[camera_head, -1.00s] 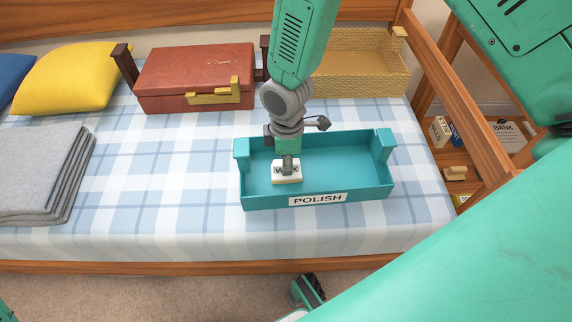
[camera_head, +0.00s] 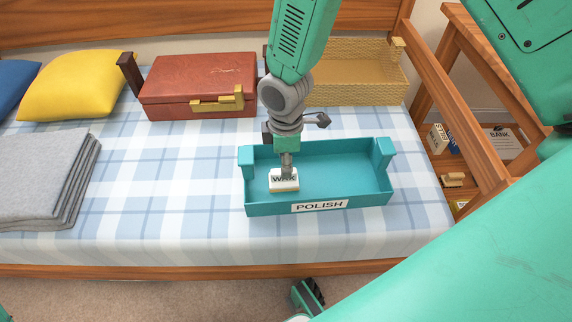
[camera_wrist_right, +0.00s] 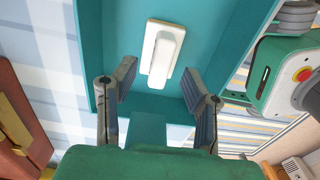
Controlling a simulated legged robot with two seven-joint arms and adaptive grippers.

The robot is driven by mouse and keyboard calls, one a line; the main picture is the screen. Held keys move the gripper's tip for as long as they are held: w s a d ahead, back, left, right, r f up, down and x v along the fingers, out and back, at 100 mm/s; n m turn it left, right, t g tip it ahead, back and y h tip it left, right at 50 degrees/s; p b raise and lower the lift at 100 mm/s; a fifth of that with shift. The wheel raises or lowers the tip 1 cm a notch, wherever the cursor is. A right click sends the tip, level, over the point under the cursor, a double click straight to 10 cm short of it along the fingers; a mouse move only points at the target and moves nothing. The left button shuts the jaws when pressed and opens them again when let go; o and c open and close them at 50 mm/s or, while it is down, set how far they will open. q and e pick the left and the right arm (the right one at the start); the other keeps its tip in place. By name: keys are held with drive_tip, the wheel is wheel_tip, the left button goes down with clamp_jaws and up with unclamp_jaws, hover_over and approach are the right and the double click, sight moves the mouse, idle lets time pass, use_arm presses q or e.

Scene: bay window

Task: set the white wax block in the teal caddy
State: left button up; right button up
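The teal caddy (camera_head: 352,196), labelled POLISH, stands on the bed. My right gripper (camera_head: 287,168) points down just above the block. In the right wrist view, the gripper's two fingers (camera_wrist_right: 158,72) are spread, with gaps on both sides of the block (camera_wrist_right: 162,48). The caddy (camera_wrist_right: 212,35) surrounds it there.
A red case (camera_head: 195,82) and a woven basket (camera_head: 360,78) stand behind the caddy. Folded grey cloths (camera_head: 45,180) and a yellow pillow (camera_head: 72,85) lie left. A wooden rail (camera_head: 455,105) and low shelf are at right. The quilt (camera_head: 165,180) left of the caddy is clear.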

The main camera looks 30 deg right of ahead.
wheel_tip(320, 180, up, 8)
drive_tip(key=p, duration=0.3)
drive_tip(key=shift+d+r, duration=0.15)
drive_tip(key=shift+d, duration=0.05)
drive_tip(key=shift+a, duration=0.15)
